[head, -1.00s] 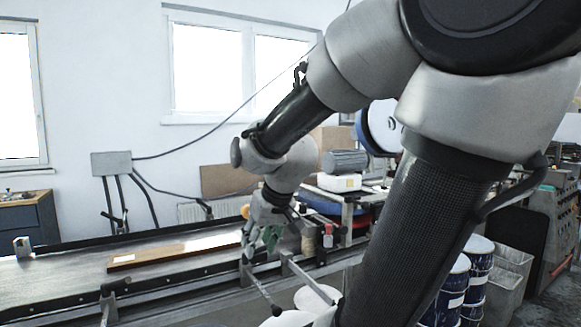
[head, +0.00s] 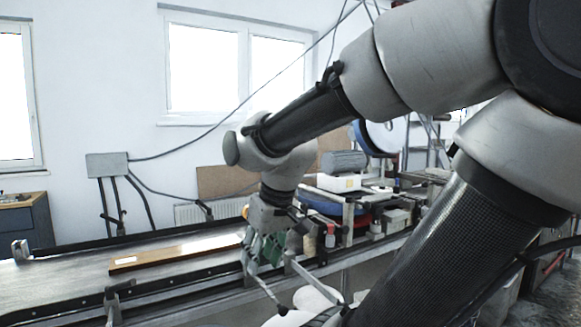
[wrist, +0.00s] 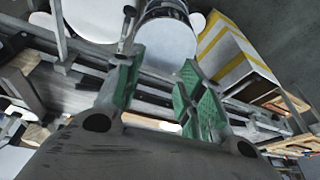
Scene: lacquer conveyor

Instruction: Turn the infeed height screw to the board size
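My gripper (head: 262,252) points down at the right part of the conveyor. Its two green-padded fingers are apart in the wrist view (wrist: 160,78), with nothing between them. A thin upright post with a grey end (wrist: 128,22) shows just beyond the left fingertip; I cannot tell whether it is the infeed height screw, or whether the finger touches it. In the head view my gripper covers that area and I cannot pick out the screw. A brown-edged board (head: 175,252) lies flat on the conveyor (head: 70,275), left of my gripper.
Metal rails and rods (head: 318,282) stick out from the conveyor's near side. A machine with a grey motor (head: 345,161) and a small red-marked bottle (head: 330,236) stand right of my gripper. In the wrist view a yellow-striped white box (wrist: 225,50) and a round drum (wrist: 165,35) lie beyond the fingers.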

